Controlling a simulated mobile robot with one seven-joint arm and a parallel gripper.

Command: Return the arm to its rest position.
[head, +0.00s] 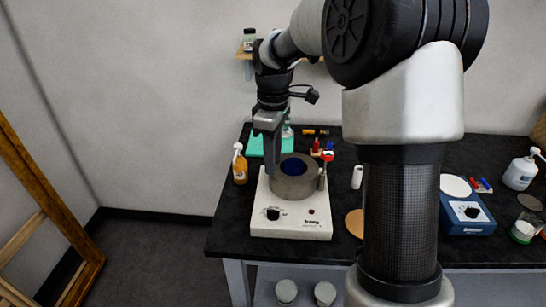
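My arm rises at the right of centre in the head view and reaches left over the black-topped bench (340,253). My gripper (272,162) points down beside the back left of a grey cylindrical vessel (292,187) with a dark blue inside. The vessel sits on a white hotplate-like device (290,226) with a knob. The fingers overlap the vessel's rim in the picture, and I cannot tell whether they touch it. The fingers show edge-on, so their opening is hidden. I see nothing clearly held.
An amber pump bottle (240,165) stands close left of the gripper. A red-topped rod (325,170) stands right of the vessel. A wall shelf (243,57) with a jar (249,40) is behind the arm. A blue scale (467,213) and white bottle (520,172) stand right.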

